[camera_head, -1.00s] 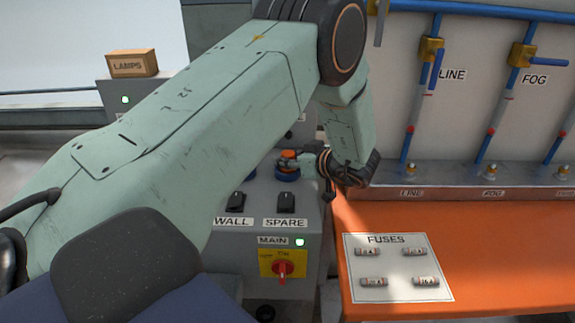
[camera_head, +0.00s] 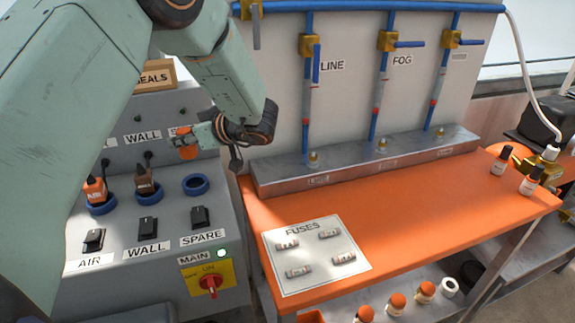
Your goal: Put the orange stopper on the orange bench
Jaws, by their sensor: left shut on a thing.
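My left gripper (camera_head: 186,140) is shut on the orange stopper (camera_head: 187,153). It holds the stopper above the grey control panel, over the empty blue ring (camera_head: 196,185) at SPARE. The gripper's fingers and wrist cover part of the stopper. The orange bench (camera_head: 430,230) stands to the right of the panel, and the stopper is apart from it. My right gripper is not in view.
A white FUSES card (camera_head: 318,272) with several fuses lies on the bench's near left. A metal pipe base (camera_head: 365,165) runs along its back. Bottles (camera_head: 502,160) stand at the right end. The bench's middle is clear. Two plugs (camera_head: 95,190) sit in the other blue rings.

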